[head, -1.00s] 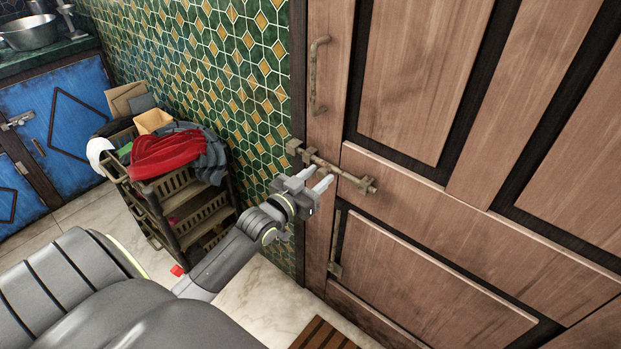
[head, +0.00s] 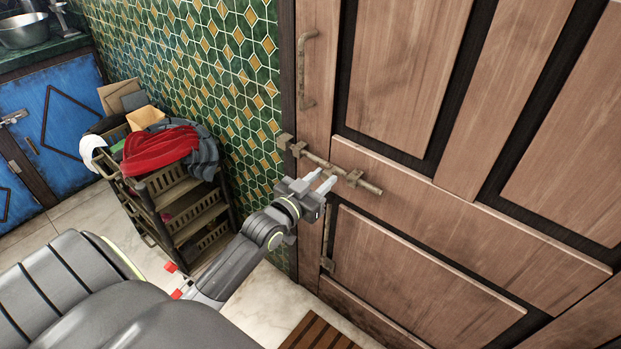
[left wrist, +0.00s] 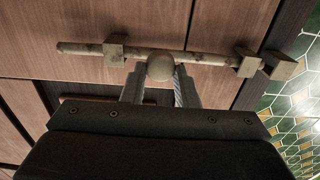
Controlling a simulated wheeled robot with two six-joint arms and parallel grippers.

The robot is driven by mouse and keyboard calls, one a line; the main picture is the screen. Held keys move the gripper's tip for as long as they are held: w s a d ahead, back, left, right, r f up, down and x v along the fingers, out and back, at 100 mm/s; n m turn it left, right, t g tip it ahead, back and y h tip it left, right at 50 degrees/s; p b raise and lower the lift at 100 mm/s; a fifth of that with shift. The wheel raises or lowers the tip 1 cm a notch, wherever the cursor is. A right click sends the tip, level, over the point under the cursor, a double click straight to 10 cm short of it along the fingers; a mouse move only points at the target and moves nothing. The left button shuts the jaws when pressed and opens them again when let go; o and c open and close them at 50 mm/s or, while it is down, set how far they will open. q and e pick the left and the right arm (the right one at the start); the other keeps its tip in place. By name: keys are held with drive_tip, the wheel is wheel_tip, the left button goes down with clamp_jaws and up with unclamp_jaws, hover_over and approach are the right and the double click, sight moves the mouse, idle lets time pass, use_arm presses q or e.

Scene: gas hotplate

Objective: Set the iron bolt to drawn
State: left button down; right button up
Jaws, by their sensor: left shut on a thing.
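The iron bolt (head: 318,161) is a rusty rod mounted across the brown wooden door, near its left edge. In the left wrist view the bolt (left wrist: 85,48) runs through a bracket on each side of its round knob (left wrist: 160,67). Its plain end sticks out well past the left bracket (left wrist: 115,50). The other end is near the right bracket (left wrist: 246,62), with the keeper (left wrist: 283,67) beyond it on the frame. My left gripper (head: 325,182) is shut on the knob, one finger on each side. My right gripper is out of view.
The door (head: 400,130) carries a vertical pull handle (head: 304,70) above the bolt. A rack with clothes (head: 170,185) stands left of my arm by the green tiled wall (head: 220,70). A slatted wooden mat (head: 318,335) lies on the floor below.

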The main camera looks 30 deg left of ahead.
use_arm(q)
drive_tip(key=c, duration=1.6)
unclamp_jaws()
drive_tip(key=shift+f, duration=0.15)
drive_tip(key=o, duration=0.5)
drive_tip(key=shift+w+d, duration=0.15)
drive_tip(key=shift+d, duration=0.2)
drive_tip(key=shift+c, duration=0.2)
drive_tip(key=shift+a, duration=0.1)
drive_tip(key=shift+s, duration=0.2)
drive_tip(key=s+a+p, duration=0.1)
drive_tip(key=s+a, duration=0.1)
drive_tip(key=s, duration=1.5)
drive_tip(key=shift+r, duration=0.35)
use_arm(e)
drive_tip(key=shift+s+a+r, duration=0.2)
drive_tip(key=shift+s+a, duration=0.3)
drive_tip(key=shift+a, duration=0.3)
use_arm(q)
drive_tip(key=shift+d, duration=0.1)
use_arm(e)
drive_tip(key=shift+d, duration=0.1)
